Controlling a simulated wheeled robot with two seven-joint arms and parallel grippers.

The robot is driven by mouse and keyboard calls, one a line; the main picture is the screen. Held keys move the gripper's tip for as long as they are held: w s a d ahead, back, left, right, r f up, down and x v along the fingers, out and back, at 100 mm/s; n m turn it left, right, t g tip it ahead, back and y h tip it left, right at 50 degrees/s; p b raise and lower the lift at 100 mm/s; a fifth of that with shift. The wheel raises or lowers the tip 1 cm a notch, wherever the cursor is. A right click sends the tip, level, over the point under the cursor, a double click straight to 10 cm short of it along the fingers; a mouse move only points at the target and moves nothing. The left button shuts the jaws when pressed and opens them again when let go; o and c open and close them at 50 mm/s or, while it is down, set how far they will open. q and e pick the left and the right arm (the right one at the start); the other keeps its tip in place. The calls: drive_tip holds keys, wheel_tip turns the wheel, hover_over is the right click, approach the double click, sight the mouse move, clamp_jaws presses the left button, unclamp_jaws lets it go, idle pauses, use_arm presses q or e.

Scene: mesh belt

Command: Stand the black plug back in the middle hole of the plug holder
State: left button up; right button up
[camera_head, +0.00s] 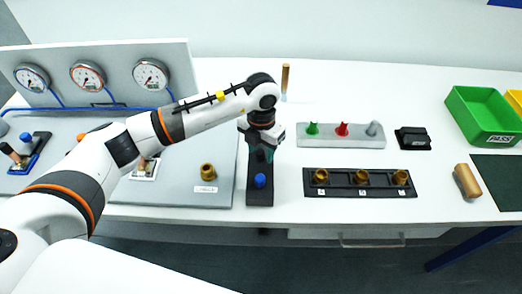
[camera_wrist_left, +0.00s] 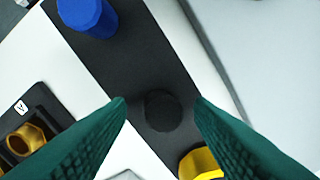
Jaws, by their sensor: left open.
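The plug holder (camera_head: 260,197) is a dark narrow block running front to back on the table. A blue plug (camera_head: 260,180) stands at its near end; it also shows at the top of the left wrist view (camera_wrist_left: 88,15). A yellow plug (camera_wrist_left: 203,163) is at the other end, partly cut off. Between them, at the middle place, is a round black shape (camera_wrist_left: 162,110); I cannot tell whether it is the black plug's top or the empty hole. My left gripper (camera_head: 262,155) is open above the holder, its green fingers either side of that shape. My right gripper is out of view.
A black tray with several brass nuts (camera_head: 361,178) and a grey rack with green, red and grey cones (camera_head: 341,130) lie to the right. A grey panel with a brass fitting (camera_head: 208,172) is close on the left.

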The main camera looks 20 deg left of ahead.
sight(261, 151)
use_arm(q)
wheel_tip(261, 151, up, 11)
drive_tip(key=b, duration=0.2)
idle(0.6)
